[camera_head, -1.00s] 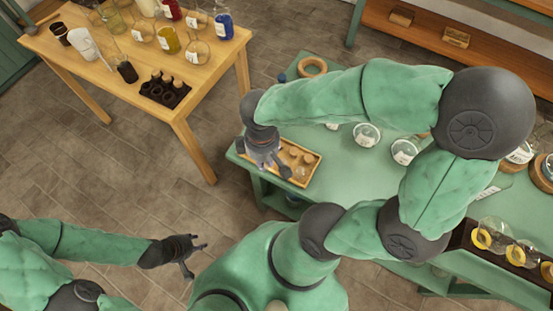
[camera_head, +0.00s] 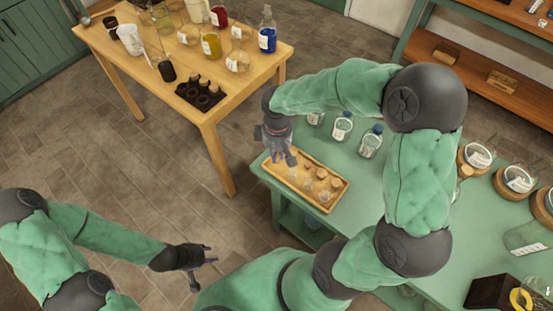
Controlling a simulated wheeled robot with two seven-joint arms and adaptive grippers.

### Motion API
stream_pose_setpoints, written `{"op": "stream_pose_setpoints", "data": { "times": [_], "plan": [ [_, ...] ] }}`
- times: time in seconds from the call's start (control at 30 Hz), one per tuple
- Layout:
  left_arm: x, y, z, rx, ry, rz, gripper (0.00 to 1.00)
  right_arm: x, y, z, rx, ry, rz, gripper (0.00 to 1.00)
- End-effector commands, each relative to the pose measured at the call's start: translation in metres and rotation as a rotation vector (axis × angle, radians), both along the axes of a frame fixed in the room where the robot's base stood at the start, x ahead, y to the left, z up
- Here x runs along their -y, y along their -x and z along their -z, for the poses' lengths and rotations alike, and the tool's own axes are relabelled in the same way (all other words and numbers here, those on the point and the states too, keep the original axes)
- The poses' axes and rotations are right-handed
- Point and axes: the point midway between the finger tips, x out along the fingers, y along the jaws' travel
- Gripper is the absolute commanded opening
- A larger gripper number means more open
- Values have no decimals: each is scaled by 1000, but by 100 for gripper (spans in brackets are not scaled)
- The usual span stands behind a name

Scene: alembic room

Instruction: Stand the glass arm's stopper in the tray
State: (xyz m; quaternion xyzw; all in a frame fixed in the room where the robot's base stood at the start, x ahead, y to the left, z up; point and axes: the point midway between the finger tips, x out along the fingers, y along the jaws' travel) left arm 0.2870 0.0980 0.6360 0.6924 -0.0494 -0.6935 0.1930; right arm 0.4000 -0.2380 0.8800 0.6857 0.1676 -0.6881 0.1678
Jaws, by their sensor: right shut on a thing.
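The wooden tray (camera_head: 295,191) lies at the near left corner of the green table. Several stoppers stand in it, some cork-topped (camera_head: 321,173) and some of clear glass (camera_head: 308,185). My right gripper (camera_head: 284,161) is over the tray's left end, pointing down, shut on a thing. That thing is too small and hidden by the fingers to make out; I take it for the stopper. I cannot tell whether it touches the tray floor. My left gripper (camera_head: 205,268) is open and empty, over the floor away from the tables.
Glass vessels on wooden rings (camera_head: 475,157) stand further right. A wooden table (camera_head: 200,90) with flasks, a blue bottle and a dark rack is at the upper left. Floor between the tables is clear.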

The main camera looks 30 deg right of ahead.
Motion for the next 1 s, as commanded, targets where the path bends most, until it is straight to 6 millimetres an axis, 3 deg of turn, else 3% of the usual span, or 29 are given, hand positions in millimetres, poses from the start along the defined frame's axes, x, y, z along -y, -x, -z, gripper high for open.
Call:
{"op": "stream_pose_setpoints", "data": {
  "times": [0.37, 0.77, 0.8, 0.87, 1.0],
  "plan": [
    [0, 0, 16, 0, 0, 0, 40, 2, -8, 40, -1, 0, -1, 0],
    [0, 0, 17, 0, 0, 0, 40, 2, -8, 43, 0, 0, -1, 0],
    [0, 0, 17, 0, 0, 0, 40, 2, -8, 43, 0, 0, 0, 25],
    [0, 0, 17, 0, 0, 0, 40, 2, -8, 43, 0, 0, 0, 42],
    [0, 0, 17, 0, 0, 0, 40, 2, -8, 43, 0, 0, 0, 43]
  ]
}}
